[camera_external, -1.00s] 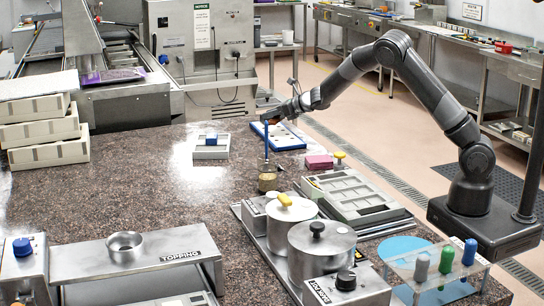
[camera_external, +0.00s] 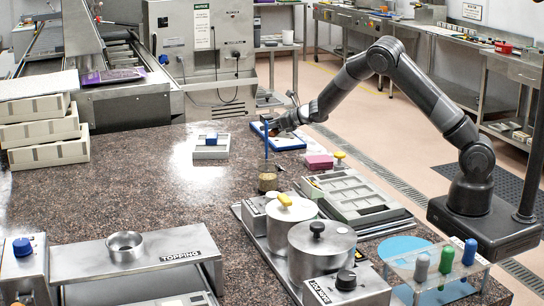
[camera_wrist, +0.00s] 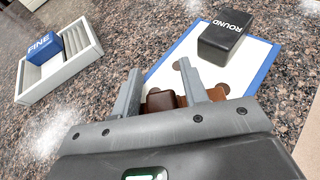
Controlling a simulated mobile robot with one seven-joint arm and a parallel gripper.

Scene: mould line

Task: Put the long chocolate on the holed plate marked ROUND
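The holed plate is a white sheet with a blue rim (camera_wrist: 258,80) in the wrist view. Brown-looking round holes (camera_wrist: 221,90) show in it, and a black block marked ROUND (camera_wrist: 224,36) is at its far end. A brown chocolate (camera_wrist: 161,101) shows between the fingers of my gripper (camera_wrist: 161,66), over the plate's near part. The fingers stand apart. I cannot tell whether they touch the chocolate or whether it lies below them. In the external view my gripper (camera_external: 273,129) is low over the left part of the plate (camera_external: 291,141); the chocolate is hidden there.
A pale tray with a blue FINE block (camera_wrist: 42,47) stands left of the plate. A jar with an upright blue rod (camera_external: 268,181) is close in front of my gripper. A pink block (camera_external: 319,162) and a grey mould tray (camera_external: 350,193) lie nearby.

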